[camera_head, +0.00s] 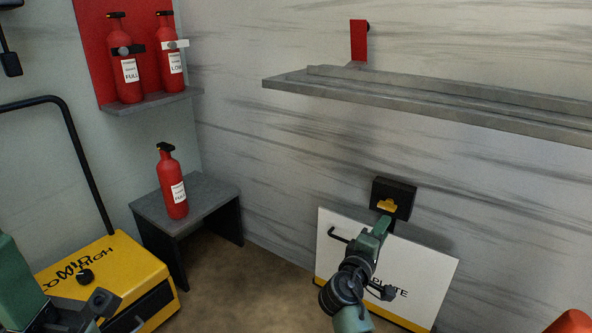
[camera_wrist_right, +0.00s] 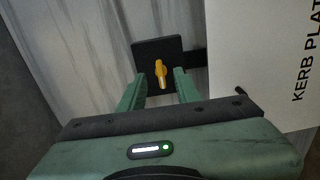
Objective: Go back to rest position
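My right gripper (camera_head: 381,226) is in front of a black wall box (camera_head: 405,193) with a yellow knob (camera_head: 386,205). The right wrist view shows the two green fingers of the gripper (camera_wrist_right: 159,82) apart, with the yellow knob (camera_wrist_right: 160,74) of the black box (camera_wrist_right: 149,57) in the gap between them. The fingers do not appear to press on it; the exact distance cannot be told.
A white kerb plate (camera_head: 420,276) leans on the wall beside my right arm. A yellow machine (camera_head: 110,262) with a black handle stands left. A red extinguisher (camera_head: 172,183) stands on a grey stool (camera_head: 203,193); two more sit on a wall shelf (camera_head: 150,103). A long shelf (camera_head: 430,98) juts out above.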

